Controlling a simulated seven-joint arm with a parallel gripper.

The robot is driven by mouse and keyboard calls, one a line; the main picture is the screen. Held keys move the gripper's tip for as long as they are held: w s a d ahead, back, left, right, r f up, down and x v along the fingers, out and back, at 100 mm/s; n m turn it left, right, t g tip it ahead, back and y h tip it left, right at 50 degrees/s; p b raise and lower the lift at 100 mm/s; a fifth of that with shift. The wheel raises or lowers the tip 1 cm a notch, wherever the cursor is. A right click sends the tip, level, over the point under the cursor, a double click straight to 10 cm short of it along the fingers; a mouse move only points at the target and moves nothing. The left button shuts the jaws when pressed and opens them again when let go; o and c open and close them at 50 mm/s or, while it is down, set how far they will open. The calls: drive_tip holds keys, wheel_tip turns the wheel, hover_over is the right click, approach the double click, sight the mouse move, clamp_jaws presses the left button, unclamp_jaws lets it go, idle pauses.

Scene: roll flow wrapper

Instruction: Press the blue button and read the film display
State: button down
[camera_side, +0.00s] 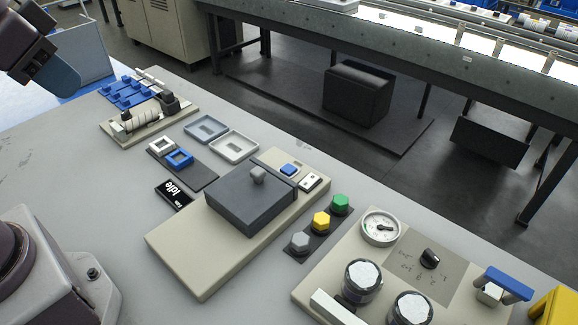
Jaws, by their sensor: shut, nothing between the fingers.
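The blue button (290,169) is a small raised square on the far right part of a beige panel, behind a dark grey box with a knob (250,198). Nothing touches the button. The film display (173,195) is a small black screen left of that box, turned sideways to the camera. Its large white text reads "Idle", with a smaller line that looks like "Film". My arm shows at the top left, well away from the button, and its fingers are not in view.
Green, yellow and grey hexagonal buttons (321,222) stand right of the panel. A gauge (381,227) and a black knob (430,258) sit on another panel. A film roll unit (146,116) stands at the back left.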

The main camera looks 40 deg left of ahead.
idle(0.9)
drive_tip(key=w+d+f+y, duration=0.1)
drive_tip(key=w+d+f, duration=0.1)
drive_tip(key=w+f, duration=0.5)
drive_tip(key=w+d+f+m+t+y, duration=0.1)
drive_tip(key=w+f, duration=0.5)
drive_tip(key=w, duration=0.9)
drive_tip(key=w+d+f+y, duration=0.3)
drive_tip(key=w+f, duration=0.4)
drive_tip(key=w, duration=0.4)
drive_tip(key=shift+w+d+f+m+t, duration=0.3)
drive_tip(key=shift+w+d+m+t, duration=0.1)
drive_tip(key=shift+d, duration=0.4)
drive_tip(key=shift+f, duration=0.1)
